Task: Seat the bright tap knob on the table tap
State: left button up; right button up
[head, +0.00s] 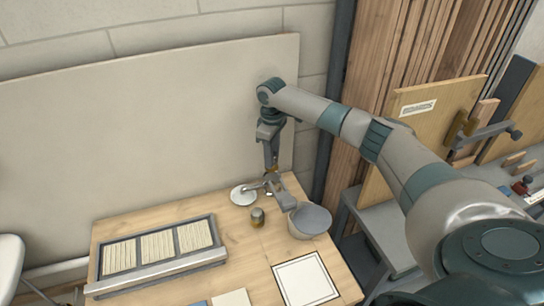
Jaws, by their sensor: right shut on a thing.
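The table tap (280,192) is grey metal and stands at the back right of the wooden table, with its spout reaching left over a round white disc. My right gripper (271,168) points down right above the tap, its fingers shut. A small yellowish bit shows between the fingertips; I take it to be the bright tap knob (271,170), mostly hidden by the fingers. It is close over the tap's top, and I cannot tell whether they touch. My left gripper is not in view.
A small brass-coloured cylinder (257,217) stands in front of the tap. A grey bucket (310,219) is right of it. A slatted tray (157,258) lies at the left, and a black-edged white square (305,279) at the front. A beige board (150,120) rises behind the table (190,211).

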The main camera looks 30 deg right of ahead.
jog(key=shift+f+b, duration=0.55)
jog(key=shift+f, duration=1.55)
jog(key=o, duration=1.2)
jog(key=shift+r, duration=0.1)
